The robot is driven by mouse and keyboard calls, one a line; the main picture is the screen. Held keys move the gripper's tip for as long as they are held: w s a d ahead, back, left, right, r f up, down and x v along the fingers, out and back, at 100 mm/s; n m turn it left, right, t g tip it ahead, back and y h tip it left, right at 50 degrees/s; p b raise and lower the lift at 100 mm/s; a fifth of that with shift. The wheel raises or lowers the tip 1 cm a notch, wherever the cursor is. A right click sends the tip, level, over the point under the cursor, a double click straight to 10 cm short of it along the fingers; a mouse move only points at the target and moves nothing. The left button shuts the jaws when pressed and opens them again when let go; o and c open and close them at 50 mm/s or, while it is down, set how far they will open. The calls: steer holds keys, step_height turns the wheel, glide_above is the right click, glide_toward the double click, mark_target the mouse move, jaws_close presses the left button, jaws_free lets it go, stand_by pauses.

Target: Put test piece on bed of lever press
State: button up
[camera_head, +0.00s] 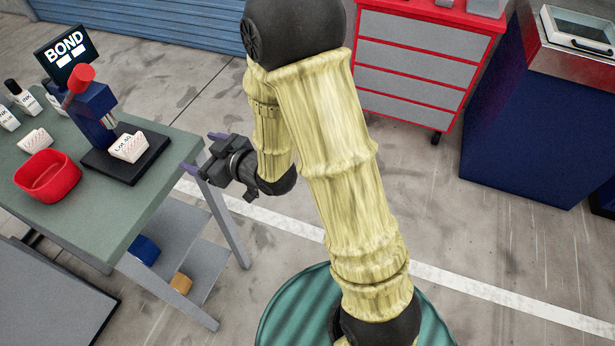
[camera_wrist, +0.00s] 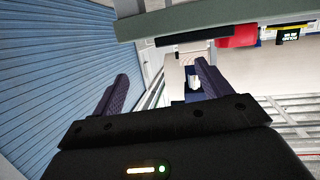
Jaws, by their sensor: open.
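The lever press (camera_head: 92,104) is dark blue with a red knob and a black base plate, and stands on the green table. A white block with printed lettering (camera_head: 129,147) sits tilted-looking on the black base, in front of the ram. A similar white block (camera_head: 34,140) lies on the table left of the press. I cannot tell which is the test piece. My gripper (camera_head: 204,154) is open and empty, just off the table's right edge and right of the press. Its two spread fingers also show in the wrist view (camera_wrist: 162,87).
A red bowl (camera_head: 48,176) stands on the green table (camera_head: 110,215), with bottles (camera_head: 22,97) and a BOND sign (camera_head: 66,50) behind. A lower shelf (camera_head: 170,238) holds small blocks. A red drawer cabinet (camera_head: 420,60) stands at the back. Open floor lies right of the table.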

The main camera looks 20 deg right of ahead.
steer(key=d+f+m+g+h, duration=0.1)
steer(key=d+f+m+h, duration=0.15)
steer(key=d+h, duration=0.4)
steer(key=s+d+r+m+g+h, duration=0.1)
steer(key=s+d+m+g+h, duration=0.2)
steer(key=s+d, duration=1.1)
steer(key=m+g, duration=0.3)
steer(key=g, duration=0.1)
steer(key=shift+s+r+g, duration=0.2)
steer(key=shift+s+g, duration=0.1)
steer(key=shift+g, duration=0.1)
steer(key=shift+a, duration=0.1)
